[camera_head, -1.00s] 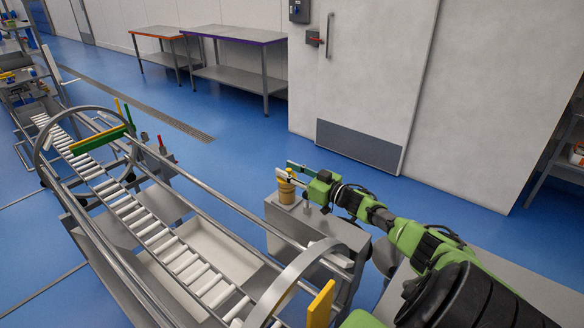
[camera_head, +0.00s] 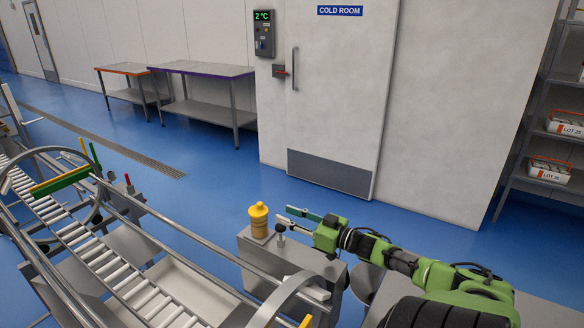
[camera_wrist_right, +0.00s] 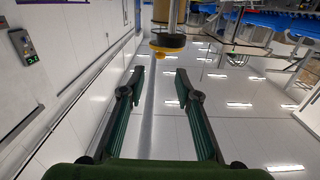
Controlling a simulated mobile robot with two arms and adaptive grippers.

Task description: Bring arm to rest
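My right arm comes in from the lower right of the head view. Its green gripper (camera_head: 298,213) is open and empty, with its fingers pointing left. In the right wrist view both dark green fingers (camera_wrist_right: 161,74) are well apart with nothing between them. A yellow knobbed piece (camera_head: 258,220) stands upright on a grey box (camera_head: 290,264), just left of the fingertips and apart from them. In the wrist view a little yellow (camera_wrist_right: 168,53) shows beyond the fingertips, mostly behind a black knob (camera_wrist_right: 166,41). My left gripper is not in view.
A roller conveyor (camera_head: 115,272) with metal rails runs along the left. A cold room door (camera_head: 335,100) and steel tables (camera_head: 205,69) are farther back. Shelving (camera_head: 530,130) stands at the right. Blue floor lies clear between.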

